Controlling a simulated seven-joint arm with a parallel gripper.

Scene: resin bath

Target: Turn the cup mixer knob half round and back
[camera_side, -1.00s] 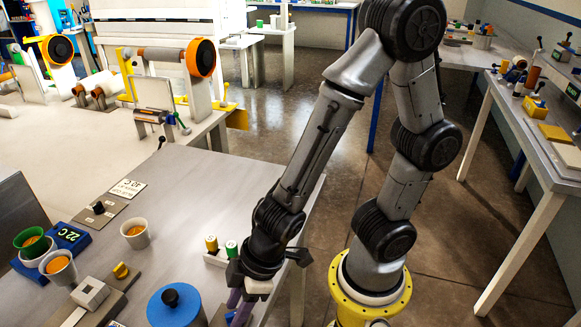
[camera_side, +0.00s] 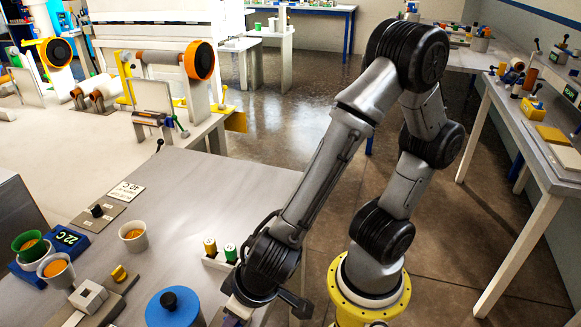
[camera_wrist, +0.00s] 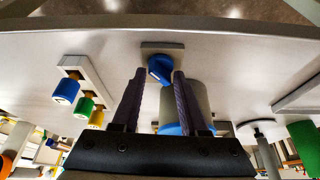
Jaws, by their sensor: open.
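In the wrist view a blue knob (camera_wrist: 157,72) stands on a small grey plate (camera_wrist: 162,46), in line with the gap between my fingertips. No label on it can be read. My gripper (camera_wrist: 159,76) is open, with one purple finger on each side of the knob's line; I cannot tell whether they touch it. In the side view my gripper (camera_side: 233,320) is at the bottom edge, its fingertips cut off, and the blue knob does not show.
A blue-lidded pot (camera_side: 174,309) stands just left of my gripper. A rack of small spools (camera_side: 217,262) stands close behind it; the rack also shows in the wrist view (camera_wrist: 91,80). Cups (camera_side: 134,238) stand farther left. The table's middle is clear.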

